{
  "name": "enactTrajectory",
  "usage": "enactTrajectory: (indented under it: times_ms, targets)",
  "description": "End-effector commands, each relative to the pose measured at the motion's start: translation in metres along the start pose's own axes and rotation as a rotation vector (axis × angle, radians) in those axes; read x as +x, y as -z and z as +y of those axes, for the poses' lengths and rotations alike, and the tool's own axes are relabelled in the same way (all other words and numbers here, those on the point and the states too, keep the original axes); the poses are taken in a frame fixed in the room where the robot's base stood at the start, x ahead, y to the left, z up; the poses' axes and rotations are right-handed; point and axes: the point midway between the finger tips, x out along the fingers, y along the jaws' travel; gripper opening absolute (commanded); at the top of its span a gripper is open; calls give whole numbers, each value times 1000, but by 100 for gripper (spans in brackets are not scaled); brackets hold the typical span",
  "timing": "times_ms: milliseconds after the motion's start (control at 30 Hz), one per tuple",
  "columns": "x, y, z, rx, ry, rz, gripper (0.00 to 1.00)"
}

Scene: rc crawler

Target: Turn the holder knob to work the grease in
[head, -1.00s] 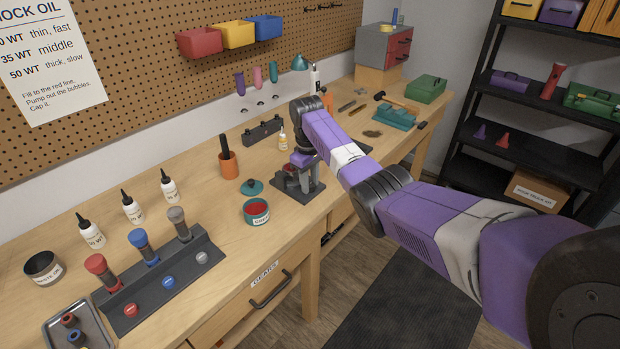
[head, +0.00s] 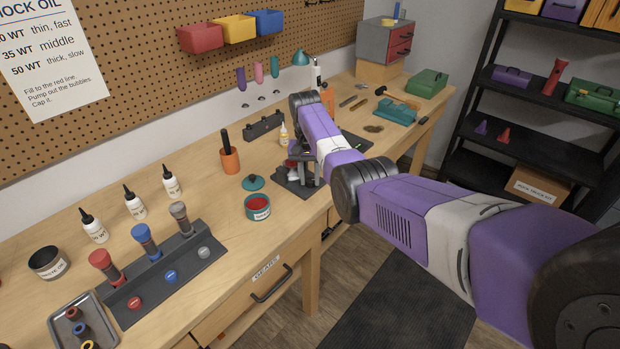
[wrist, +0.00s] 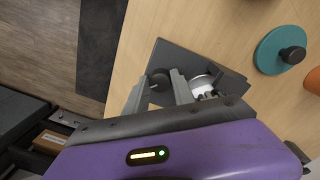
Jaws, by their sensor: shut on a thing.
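The dark grey holder stands on its flat base plate (head: 286,183) near the bench's front edge. In the wrist view its plate (wrist: 222,68) lies under my fingers. A dark round knob (wrist: 159,79) sits between the two grey fingers of my gripper (wrist: 162,76), which is shut on it. A white round part with a dark toothed piece (wrist: 203,86) is just right of the fingers. In the head view, my arm partly hides the holder and the knob.
An open teal pot of red grease (head: 257,207) stands left of the holder, with its teal lid (head: 253,183) behind it. An orange cup (head: 229,160) holds a dark-handled tool. A small bottle (head: 284,135) stands behind the holder.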

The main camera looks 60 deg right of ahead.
Motion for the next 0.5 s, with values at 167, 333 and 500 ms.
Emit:
enactTrajectory:
  times_ms: [167,333,500]
  targets:
    - [-1,1,-1,165,1,-7,0]
    - [-1,2,-2,326,2,-14,0]
    - [-1,2,-2,476,2,-21,0]
